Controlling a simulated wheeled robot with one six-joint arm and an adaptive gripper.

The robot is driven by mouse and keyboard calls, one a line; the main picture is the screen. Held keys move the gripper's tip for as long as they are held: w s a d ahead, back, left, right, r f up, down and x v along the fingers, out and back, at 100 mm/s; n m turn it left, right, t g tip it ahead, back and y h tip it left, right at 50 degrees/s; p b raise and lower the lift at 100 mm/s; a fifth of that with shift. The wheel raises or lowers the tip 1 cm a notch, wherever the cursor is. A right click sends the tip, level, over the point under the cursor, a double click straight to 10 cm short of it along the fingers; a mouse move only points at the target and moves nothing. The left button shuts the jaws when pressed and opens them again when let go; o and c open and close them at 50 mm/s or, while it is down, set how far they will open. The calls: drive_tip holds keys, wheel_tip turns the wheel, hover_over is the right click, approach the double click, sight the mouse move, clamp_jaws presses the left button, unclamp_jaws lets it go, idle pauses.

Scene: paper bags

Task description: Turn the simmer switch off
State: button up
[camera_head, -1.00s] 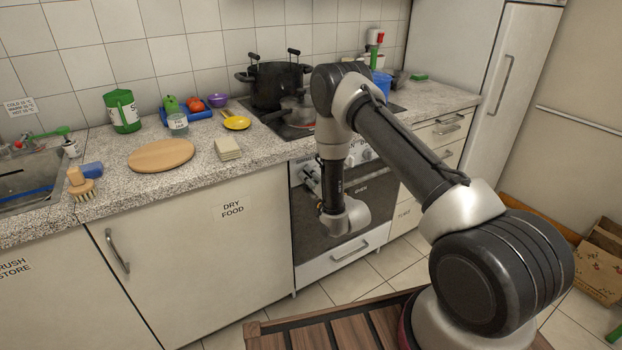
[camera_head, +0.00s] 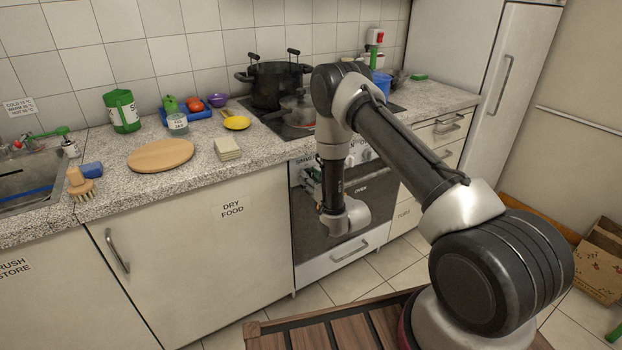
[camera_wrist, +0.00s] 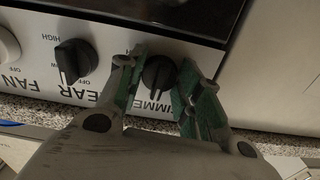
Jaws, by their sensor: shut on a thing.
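The simmer switch (camera_wrist: 157,72) is a round black knob on the white control panel of the oven, at the right end of the row in the wrist view. Its label is partly covered by a finger. My gripper (camera_wrist: 159,82) has its green-padded fingers on either side of the knob and is shut on it. The knob's exact pointer direction is hard to tell. In the head view my gripper (camera_head: 311,181) is at the left side of the oven front, and the arm hides much of the panel.
A black rear knob (camera_wrist: 75,62) and a pale fan knob (camera_wrist: 6,46) sit left of the simmer switch. A large black pot (camera_head: 277,84) and a smaller pan (camera_head: 297,108) stand on the hob above. The worktop edge runs close by.

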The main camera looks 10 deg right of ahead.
drive_tip(key=shift+n, duration=0.6)
drive_tip(key=o, duration=1.1)
drive_tip(key=shift+c, duration=0.2)
drive_tip(key=v, duration=1.2)
